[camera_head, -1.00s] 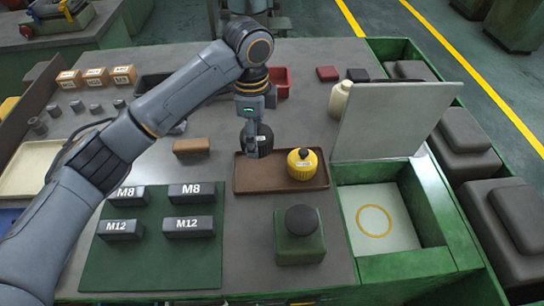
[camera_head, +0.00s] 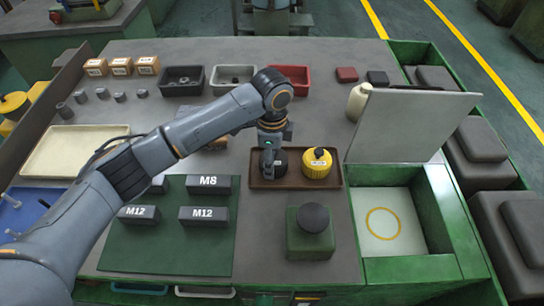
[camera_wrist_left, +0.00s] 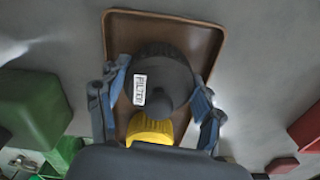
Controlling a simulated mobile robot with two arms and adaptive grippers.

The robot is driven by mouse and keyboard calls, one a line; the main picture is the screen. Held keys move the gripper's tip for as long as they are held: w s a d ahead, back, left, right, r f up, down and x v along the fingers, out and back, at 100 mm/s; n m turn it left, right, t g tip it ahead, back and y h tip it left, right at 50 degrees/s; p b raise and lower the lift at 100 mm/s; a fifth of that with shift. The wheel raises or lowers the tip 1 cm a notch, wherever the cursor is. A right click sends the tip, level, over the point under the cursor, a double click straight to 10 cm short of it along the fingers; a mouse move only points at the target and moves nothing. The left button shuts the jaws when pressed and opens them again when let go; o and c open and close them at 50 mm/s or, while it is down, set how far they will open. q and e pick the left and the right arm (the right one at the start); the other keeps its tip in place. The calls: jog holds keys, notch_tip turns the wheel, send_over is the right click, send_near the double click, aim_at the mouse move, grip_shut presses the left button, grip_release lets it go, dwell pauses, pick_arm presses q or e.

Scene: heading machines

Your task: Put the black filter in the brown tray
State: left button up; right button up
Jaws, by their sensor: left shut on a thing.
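The black filter (camera_head: 281,160) is at the left part of the brown tray (camera_head: 300,185), beside a yellow canister with a black cap (camera_head: 317,167). My left gripper (camera_head: 268,162) points down over it and is shut on it, hiding part of its side. In the left wrist view the black filter (camera_wrist_left: 165,75) shows its white "FILTER" label between the fingers of the gripper (camera_wrist_left: 155,108), with the brown tray (camera_wrist_left: 117,35) below. I cannot tell whether the filter touches the tray floor. My right gripper is not in view.
A green block with a dark knob (camera_head: 312,225) stands in front of the tray. A cream bottle (camera_head: 358,101) and an upright grey panel (camera_head: 410,125) are to the right. Labelled M8 and M12 blocks lie on a green mat (camera_head: 165,250). Black, grey and red bins stand behind.

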pick_arm(q)
jog(key=o, duration=1.2)
notch_tip(320, 180, up, 12)
jog(key=b, duration=0.2)
jog(key=shift+r+b, duration=0.1)
jog(key=shift+b, duration=0.2)
jog(key=shift+r, duration=0.1)
